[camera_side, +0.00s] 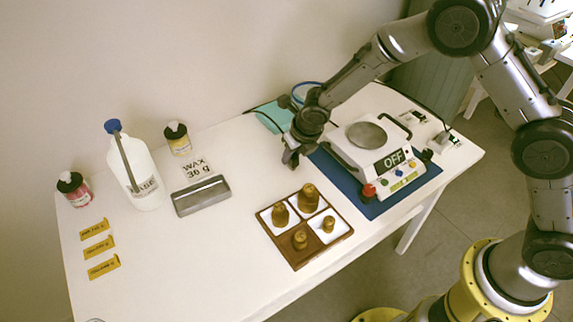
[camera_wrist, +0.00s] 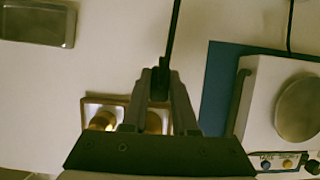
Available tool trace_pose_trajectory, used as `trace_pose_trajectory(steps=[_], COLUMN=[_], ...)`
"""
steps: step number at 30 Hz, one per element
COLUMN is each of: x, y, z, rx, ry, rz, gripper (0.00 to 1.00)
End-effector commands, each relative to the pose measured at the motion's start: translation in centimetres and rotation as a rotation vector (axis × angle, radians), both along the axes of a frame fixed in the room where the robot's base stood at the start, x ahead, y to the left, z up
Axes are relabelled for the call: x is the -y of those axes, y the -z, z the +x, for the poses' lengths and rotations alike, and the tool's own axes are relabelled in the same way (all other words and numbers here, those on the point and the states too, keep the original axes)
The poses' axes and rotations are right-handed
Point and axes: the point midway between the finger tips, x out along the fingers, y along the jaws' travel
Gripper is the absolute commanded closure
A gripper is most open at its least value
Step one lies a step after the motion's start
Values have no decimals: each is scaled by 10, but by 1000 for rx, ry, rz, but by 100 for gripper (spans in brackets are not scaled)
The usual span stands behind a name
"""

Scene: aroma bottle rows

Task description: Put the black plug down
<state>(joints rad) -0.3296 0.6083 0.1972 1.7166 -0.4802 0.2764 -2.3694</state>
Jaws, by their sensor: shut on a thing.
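My gripper (camera_side: 290,160) is low over the white table, left of the hot plate and behind the wooden tray. A slim dark length (camera_wrist: 172,35), like a cord or rod, runs up the picture from between the fingertips. I take it as part of the black plug; the plug's body is mostly hidden by the fingers. In the side view the fingers and arm hide what they hold, and I cannot tell whether it touches the table.
The hot plate (camera_side: 352,150), reading OFF, stands on a blue mat (camera_side: 372,208).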

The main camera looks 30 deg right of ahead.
Motion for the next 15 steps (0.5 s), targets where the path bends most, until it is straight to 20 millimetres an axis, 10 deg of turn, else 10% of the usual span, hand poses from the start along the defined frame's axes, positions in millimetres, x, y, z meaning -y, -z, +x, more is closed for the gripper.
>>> trace_pose_trajectory(steps=[15], x=[-4], y=[49], z=[17], rx=[-1], ry=[0], rz=[-1], gripper=[100])
